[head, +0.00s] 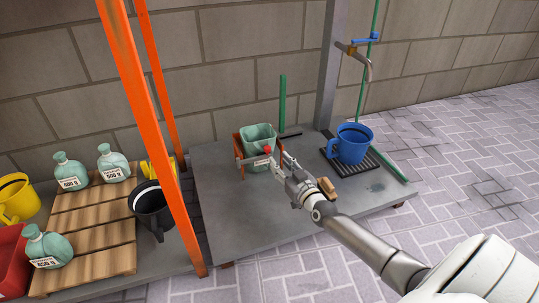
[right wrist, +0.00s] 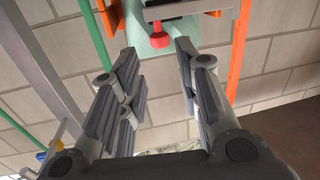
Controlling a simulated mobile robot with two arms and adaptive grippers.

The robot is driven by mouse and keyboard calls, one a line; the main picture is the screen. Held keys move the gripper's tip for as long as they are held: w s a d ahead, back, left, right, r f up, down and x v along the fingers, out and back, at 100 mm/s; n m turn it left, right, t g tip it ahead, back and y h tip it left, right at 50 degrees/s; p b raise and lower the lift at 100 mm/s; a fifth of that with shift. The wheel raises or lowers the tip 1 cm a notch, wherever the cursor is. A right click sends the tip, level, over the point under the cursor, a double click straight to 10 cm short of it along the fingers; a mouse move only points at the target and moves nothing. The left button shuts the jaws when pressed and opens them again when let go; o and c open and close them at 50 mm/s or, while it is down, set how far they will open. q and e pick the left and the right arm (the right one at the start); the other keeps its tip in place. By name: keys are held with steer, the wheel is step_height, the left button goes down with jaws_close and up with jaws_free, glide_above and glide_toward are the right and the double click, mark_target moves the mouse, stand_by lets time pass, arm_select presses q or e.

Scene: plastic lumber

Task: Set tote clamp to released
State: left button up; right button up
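The pale green tote (head: 258,134) stands on the grey platform, held in an orange clamp frame (head: 238,146). A red knob (head: 267,149) is on the clamp's near side. My right gripper (head: 280,161) is close to the knob, reaching in from the lower right. In the right wrist view, the red knob (right wrist: 157,38) lies ahead of the gap between the open, empty fingers (right wrist: 157,52). The fingers appear not to touch it. My left gripper is out of view.
A blue mug (head: 352,145) stands on a dark grate under a tap (head: 368,65) to the right. An orange post (head: 160,140) rises on the left. Grey platform (head: 235,215) is clear in front.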

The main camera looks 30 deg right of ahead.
mark_target(269, 150)
steer(key=w+b, duration=0.1)
steer(key=w, duration=0.1)
steer(key=w+b, duration=0.2)
steer(key=w, duration=0.1)
steer(key=shift+w+d+f, duration=0.15)
steer(key=shift+d+f, duration=0.05)
steer(key=shift+w+d+r+b, duration=0.15)
steer(key=shift+w+b, duration=0.3)
steer(key=shift+w, duration=0.55)
jaws_close()
